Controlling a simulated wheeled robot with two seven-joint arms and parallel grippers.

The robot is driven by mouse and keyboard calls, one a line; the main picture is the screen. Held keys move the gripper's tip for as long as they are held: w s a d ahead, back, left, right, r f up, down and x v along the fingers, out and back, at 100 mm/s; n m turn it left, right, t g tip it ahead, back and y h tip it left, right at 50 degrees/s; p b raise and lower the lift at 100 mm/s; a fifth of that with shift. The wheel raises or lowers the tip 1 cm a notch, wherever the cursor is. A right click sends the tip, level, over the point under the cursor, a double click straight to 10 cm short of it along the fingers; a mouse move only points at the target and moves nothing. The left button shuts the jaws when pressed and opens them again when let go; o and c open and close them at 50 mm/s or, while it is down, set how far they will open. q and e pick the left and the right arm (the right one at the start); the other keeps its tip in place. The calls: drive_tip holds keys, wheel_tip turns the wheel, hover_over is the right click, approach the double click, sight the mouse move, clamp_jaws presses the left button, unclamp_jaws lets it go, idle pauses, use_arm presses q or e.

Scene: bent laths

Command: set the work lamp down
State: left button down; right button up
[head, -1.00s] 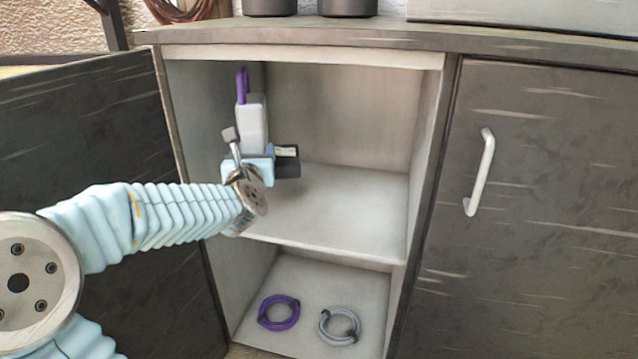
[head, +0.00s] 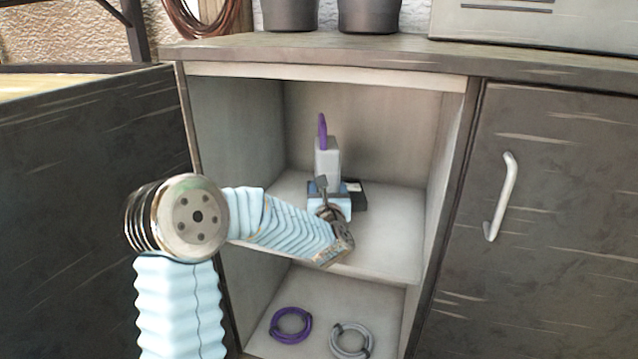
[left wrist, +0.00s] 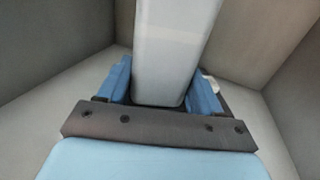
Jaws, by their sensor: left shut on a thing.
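The work lamp (head: 328,158) is a light grey upright block with a purple loop on top and a dark base part (head: 357,194). It is upright inside the open cabinet, over the upper shelf (head: 385,225). My left gripper (head: 331,190) reaches in from the front and is shut on the lamp. In the left wrist view the lamp's grey body (left wrist: 172,50) stands between the two blue fingers (left wrist: 160,90). The gripper hides much of the lamp's base, so I cannot tell whether it touches the shelf. My right gripper is not in view.
A purple ring (head: 290,325) and a grey ring (head: 350,340) lie in the lower compartment. The open door (head: 90,170) is at the left, a closed door (head: 560,200) at the right. The upper shelf is clear to the lamp's right.

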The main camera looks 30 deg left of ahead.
use_arm(q)
drive_tip(key=shift+w+d, duration=0.2)
drive_tip(key=shift+f, duration=1.65)
drive_tip(key=shift+c, duration=0.8)
unclamp_jaws()
drive_tip(key=shift+f, duration=0.15)
drive_tip(key=b+v, duration=0.1)
drive_tip(key=v, duration=1.1)
drive_tip(key=shift+s+b, duration=0.1)
drive_tip(key=shift+b, duration=0.25)
